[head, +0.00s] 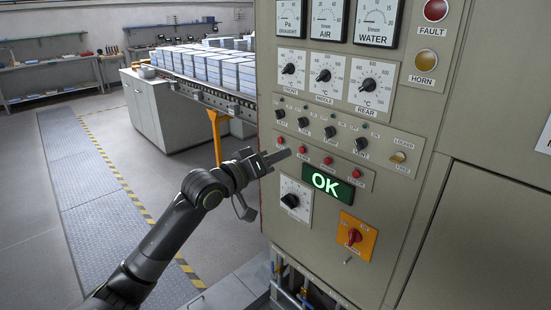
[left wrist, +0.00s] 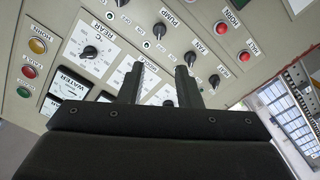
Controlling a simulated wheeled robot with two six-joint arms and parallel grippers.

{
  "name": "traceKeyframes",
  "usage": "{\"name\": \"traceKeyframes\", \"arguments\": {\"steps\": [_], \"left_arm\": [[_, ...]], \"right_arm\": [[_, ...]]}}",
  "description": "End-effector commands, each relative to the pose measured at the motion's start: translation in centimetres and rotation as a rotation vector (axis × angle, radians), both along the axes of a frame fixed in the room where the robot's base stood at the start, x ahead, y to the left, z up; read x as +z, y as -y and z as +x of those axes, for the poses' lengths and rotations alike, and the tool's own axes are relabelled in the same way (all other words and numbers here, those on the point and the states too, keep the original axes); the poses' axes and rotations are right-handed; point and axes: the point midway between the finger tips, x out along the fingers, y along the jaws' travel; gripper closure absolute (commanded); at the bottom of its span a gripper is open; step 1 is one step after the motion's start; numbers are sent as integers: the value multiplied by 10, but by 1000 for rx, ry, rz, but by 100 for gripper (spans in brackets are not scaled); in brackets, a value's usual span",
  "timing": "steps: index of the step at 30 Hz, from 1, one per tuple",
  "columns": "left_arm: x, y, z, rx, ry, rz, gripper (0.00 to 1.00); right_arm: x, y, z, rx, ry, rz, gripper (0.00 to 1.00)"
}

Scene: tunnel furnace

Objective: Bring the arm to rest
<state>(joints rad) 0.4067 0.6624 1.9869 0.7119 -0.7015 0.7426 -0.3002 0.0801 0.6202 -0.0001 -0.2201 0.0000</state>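My left arm (head: 172,228) reaches in from the lower left toward the grey-green control panel (head: 420,200). My left gripper (head: 279,157) is in front of the panel's left edge, close to the row of small red buttons; whether it touches the panel cannot be told. In the left wrist view my left gripper (left wrist: 160,70) shows two dark fingers apart with an empty gap between them, and the panel behind appears upside down. My right gripper is in neither view.
The panel carries gauges, several black knobs, a lit green OK display (head: 326,184) and an orange plate with a red switch (head: 355,236). A conveyor with stacked blue-white blocks (head: 210,66) stands behind. Open floor (head: 100,190) lies to the left.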

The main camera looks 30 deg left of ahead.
Motion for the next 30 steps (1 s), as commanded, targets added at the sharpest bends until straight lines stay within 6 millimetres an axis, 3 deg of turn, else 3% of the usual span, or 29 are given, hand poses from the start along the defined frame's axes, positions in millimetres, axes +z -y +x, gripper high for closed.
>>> {"name": "traceKeyframes", "arguments": {"steps": [10,14,17,22,26,30], "left_arm": [[-2,-1,1,2,-2,0,69],[-30,-13,10,41,-38,8,69],[-82,-34,20,106,-105,30,69],[-205,-75,19,228,-264,113,69],[-301,-97,-4,291,-393,194,69],[-399,-111,-47,327,-538,290,69]], "right_arm": [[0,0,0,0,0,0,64],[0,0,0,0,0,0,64],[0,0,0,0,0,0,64],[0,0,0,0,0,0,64],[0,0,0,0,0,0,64],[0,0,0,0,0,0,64]]}}
